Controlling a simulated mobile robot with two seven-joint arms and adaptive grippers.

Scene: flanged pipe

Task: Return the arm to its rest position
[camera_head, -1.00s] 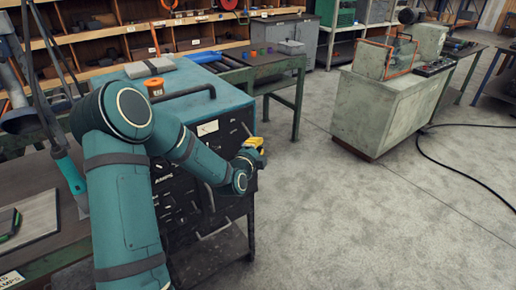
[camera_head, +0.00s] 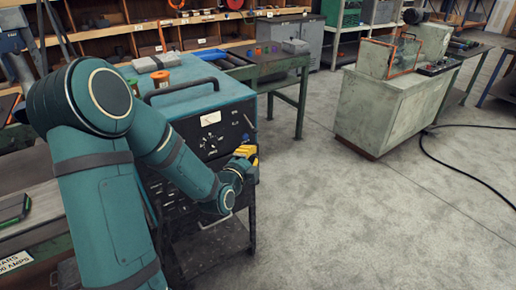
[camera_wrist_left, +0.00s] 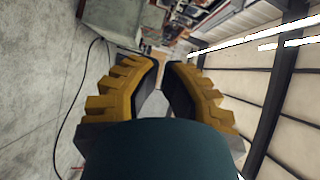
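My left arm comes in from the left in the head view, its elbow raised and its forearm angled down to the right. My left gripper (camera_head: 246,154), with yellow fingers, is in front of the dark front of a teal cabinet (camera_head: 205,100). I cannot tell whether it touches the cabinet. In the left wrist view, the two yellow fingers of the left gripper (camera_wrist_left: 164,66) stand apart with a gap between them and nothing held. My right gripper is in neither view.
A black handle (camera_head: 180,88) and an orange spool (camera_head: 161,83) are on the cabinet top. A green bench (camera_head: 283,75) stands behind it. A pale cabinet (camera_head: 385,115) stands to the right, with a black cable (camera_head: 448,165) on the floor. The floor between is clear.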

